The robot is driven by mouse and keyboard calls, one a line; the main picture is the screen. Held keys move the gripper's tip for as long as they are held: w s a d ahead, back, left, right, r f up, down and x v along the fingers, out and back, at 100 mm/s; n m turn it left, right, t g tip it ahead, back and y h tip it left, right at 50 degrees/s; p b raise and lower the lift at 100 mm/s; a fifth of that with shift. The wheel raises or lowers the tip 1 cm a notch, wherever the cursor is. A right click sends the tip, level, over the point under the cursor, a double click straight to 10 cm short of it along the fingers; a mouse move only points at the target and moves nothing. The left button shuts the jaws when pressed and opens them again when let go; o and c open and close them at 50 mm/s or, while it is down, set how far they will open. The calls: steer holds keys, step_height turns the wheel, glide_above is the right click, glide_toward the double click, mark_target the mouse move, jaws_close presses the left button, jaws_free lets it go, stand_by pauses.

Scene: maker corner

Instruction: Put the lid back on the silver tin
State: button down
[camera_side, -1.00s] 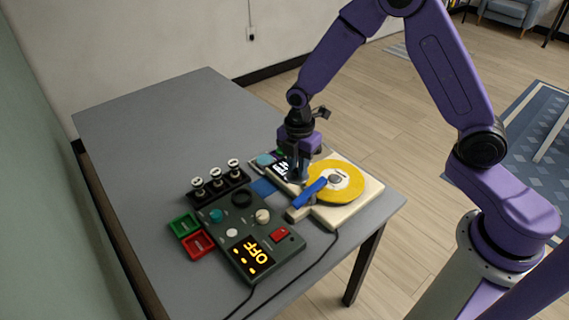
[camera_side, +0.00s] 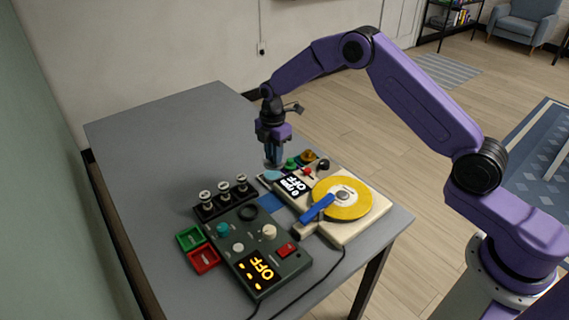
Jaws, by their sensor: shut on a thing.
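Just below the fingertips is a round pale teal-blue top (camera_side: 272,175), beside the display. I cannot tell whether this is the silver tin, or whether the held thing touches it. No other silver tin can be made out.
A cream record player (camera_side: 367,218) with a yellow disc (camera_side: 343,199) and blue arm stands right of my gripper. Green, red and amber knobs (camera_side: 307,157) are close by. A dark control box (camera_side: 262,250) is in front. The table's left half (camera_side: 160,150) is clear.

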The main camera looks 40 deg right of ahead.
steer(key=shift+w+d+f, duration=0.35)
steer(key=shift+w+f, duration=0.3)
steer(key=shift+f, duration=0.55)
steer(key=shift+w+d+f, duration=0.4)
steer(key=shift+w+f, duration=0.3)
steer(key=shift+f, duration=0.55)
steer(key=shift+w+d+f, duration=0.35)
steer(key=shift+w+f, duration=0.3)
steer(key=shift+f, duration=0.55)
steer(key=shift+f, duration=0.15)
steer(key=shift+c, duration=2.2)
jaws_free()
step_height(320, 180, up, 7)
jaws_close()
